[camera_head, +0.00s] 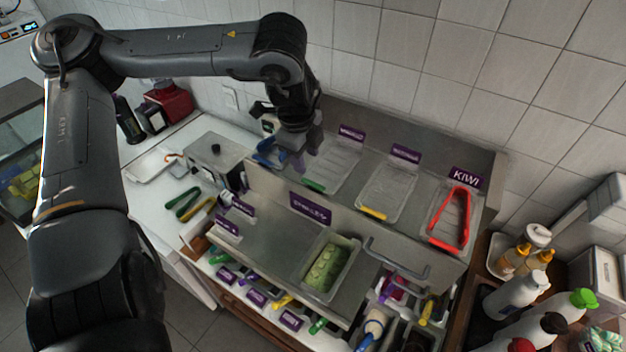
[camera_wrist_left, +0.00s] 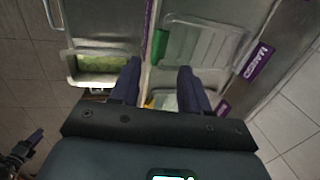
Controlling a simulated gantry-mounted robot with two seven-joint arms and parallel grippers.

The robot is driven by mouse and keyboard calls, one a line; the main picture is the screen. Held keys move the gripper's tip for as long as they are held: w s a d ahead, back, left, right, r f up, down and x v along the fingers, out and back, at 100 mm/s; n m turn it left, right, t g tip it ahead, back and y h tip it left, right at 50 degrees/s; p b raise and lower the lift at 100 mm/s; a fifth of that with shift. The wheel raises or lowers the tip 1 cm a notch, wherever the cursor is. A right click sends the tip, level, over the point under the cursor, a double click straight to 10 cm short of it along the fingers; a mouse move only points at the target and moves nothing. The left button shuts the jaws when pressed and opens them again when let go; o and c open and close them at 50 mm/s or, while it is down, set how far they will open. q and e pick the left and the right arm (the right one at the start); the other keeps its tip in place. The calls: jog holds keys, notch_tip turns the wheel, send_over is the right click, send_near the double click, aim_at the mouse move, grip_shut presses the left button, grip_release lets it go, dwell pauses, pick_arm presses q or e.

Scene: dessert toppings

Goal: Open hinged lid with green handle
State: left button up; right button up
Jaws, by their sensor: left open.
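The lid with the green handle is a clear hinged lid (camera_head: 336,164), closed over a bin in the back row, leftmost of the clear lids in view. Its green handle (camera_head: 312,186) is at its front edge. In the left wrist view the lid (camera_wrist_left: 205,45) lies beyond the fingertips, with the green handle (camera_wrist_left: 160,46) between the lines of the two fingers. My left gripper (camera_head: 280,158) is open and empty, above and left of the lid, apart from the handle. A dark part (camera_wrist_left: 22,152) at the wrist view's lower left may be my right gripper; its jaws are unclear.
Two more clear lids stand to the right, one with a yellow handle (camera_head: 372,212), one under red tongs (camera_head: 452,218) at the kiwi sign (camera_head: 465,178). An open bin of green slices (camera_head: 327,268) is in front. Bottles (camera_head: 517,296) crowd the right side.

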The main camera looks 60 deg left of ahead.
aim_at(310, 181)
pick_arm(q)
jog(key=f, duration=0.3)
jog(key=w+f+p, duration=0.1)
jog(key=f, duration=0.2)
jog(key=a+f, duration=0.1)
jog(key=f, duration=0.2)
jog(key=shift+w+f, duration=0.2)
jog(key=shift+w, duration=0.1)
grip_shut()
